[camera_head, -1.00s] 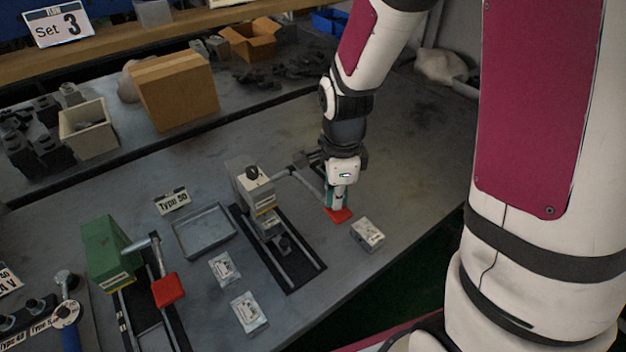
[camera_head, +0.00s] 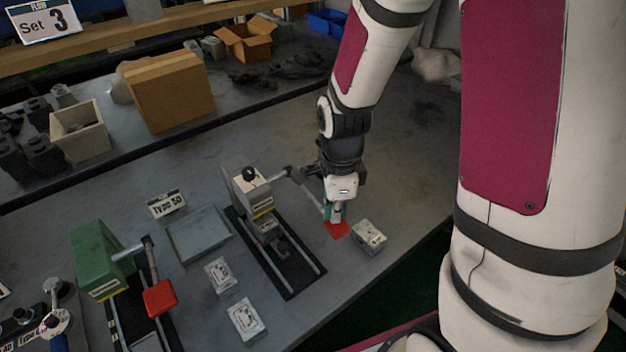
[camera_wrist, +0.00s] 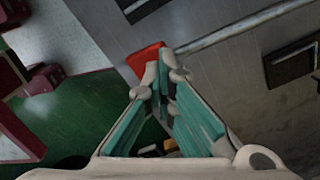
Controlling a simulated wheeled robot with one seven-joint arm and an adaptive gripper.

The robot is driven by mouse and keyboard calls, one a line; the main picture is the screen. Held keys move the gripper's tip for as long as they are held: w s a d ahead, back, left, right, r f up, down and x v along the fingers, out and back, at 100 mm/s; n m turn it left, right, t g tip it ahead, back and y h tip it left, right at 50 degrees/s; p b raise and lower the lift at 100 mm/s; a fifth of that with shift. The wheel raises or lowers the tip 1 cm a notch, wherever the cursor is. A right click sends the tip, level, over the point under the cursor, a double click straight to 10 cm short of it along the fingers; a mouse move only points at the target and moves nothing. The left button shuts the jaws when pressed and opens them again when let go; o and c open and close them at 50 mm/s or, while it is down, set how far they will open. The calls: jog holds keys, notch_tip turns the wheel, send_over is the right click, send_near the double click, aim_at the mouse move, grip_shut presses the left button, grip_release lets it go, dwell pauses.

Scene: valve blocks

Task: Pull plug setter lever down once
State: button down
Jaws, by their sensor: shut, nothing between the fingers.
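A grey bench device (camera_head: 243,184) stands on a dark railed base. Its lever rod (camera_head: 309,199) reaches right and down to a red handle (camera_head: 336,230), raised above the bench beside a small pale block (camera_head: 369,236). My gripper (camera_head: 334,217) is shut and points down at the red handle from above. In the wrist view the closed fingertips (camera_wrist: 160,72) are at the red handle (camera_wrist: 144,62), with nothing held between them. The rod (camera_wrist: 240,28) runs right from it. Whether the tips press on the handle is hard to tell.
A green device (camera_head: 95,255) with its own red-ended lever (camera_head: 160,298) stands at the left. An empty grey tray (camera_head: 200,236) and two labelled blocks (camera_head: 221,275) lie between the devices. The bench is clear behind my gripper; its front edge is close to the pale block.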

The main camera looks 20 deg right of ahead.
notch_tip(320, 180, up, 13)
jog(key=p, duration=0.7)
dwell(0.3)
dwell(0.3)
jog(key=s+r+n+t, duration=0.5)
jog(key=s+r+n, duration=1.3)
jog(key=r+n, duration=0.2)
jog(key=shift+t, duration=0.3)
jog(key=shift+s, duration=0.1)
